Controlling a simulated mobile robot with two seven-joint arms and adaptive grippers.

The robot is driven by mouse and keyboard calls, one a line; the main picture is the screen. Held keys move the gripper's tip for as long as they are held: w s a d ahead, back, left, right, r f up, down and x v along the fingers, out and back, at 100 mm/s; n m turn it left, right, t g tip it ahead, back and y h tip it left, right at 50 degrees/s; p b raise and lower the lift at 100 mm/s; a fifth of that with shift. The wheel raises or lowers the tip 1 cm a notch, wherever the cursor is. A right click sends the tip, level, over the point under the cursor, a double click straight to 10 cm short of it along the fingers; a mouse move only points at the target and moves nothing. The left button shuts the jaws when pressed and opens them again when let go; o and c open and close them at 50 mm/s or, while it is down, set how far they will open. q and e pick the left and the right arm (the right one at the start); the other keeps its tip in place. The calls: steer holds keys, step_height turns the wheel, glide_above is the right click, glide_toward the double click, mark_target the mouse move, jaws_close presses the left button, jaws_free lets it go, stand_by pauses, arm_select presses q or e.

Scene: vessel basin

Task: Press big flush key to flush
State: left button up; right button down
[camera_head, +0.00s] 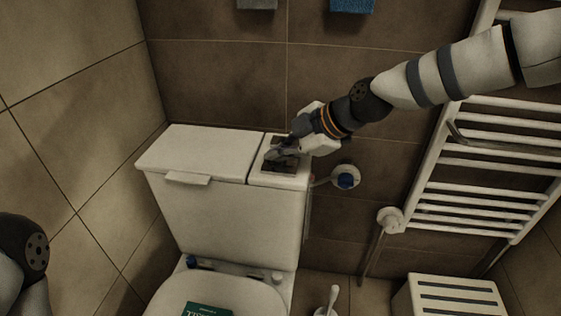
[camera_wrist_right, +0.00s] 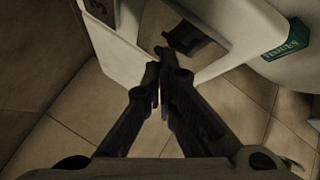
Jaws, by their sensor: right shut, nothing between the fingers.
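The flush panel (camera_head: 289,167), with dark and lighter parts, is set in the right part of the white cistern's top. My right gripper (camera_head: 276,153) is over the panel, fingers shut and empty, pointing down at it. In the right wrist view the shut fingertips (camera_wrist_right: 158,66) are at the near edge of the panel opening, beside a dark key (camera_wrist_right: 197,43). I cannot tell whether the tips touch a key, or which key is the big one. The fingers hide part of the panel. My left gripper is out of view.
The white cistern (camera_head: 230,210) stands against the tiled wall. A green box or book (camera_head: 206,310) lies on the toilet lid. A white towel radiator (camera_head: 480,185) and a slatted white stool (camera_head: 455,297) are at right.

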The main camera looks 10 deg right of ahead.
mark_target(280, 164)
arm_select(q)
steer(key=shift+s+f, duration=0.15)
arm_select(e)
steer(key=shift+f, duration=0.45)
steer(key=shift+r, duration=0.1)
stand_by(0.3)
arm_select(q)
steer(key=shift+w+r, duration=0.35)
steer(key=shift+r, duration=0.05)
arm_select(e)
steer(key=shift+r, duration=0.9)
steer(key=shift+r, duration=0.1)
steer(key=shift+r+p, duration=0.9)
steer(key=shift+r, duration=1.6)
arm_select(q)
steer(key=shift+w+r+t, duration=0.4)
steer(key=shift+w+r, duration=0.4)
arm_select(e)
steer(key=shift+f, duration=0.1)
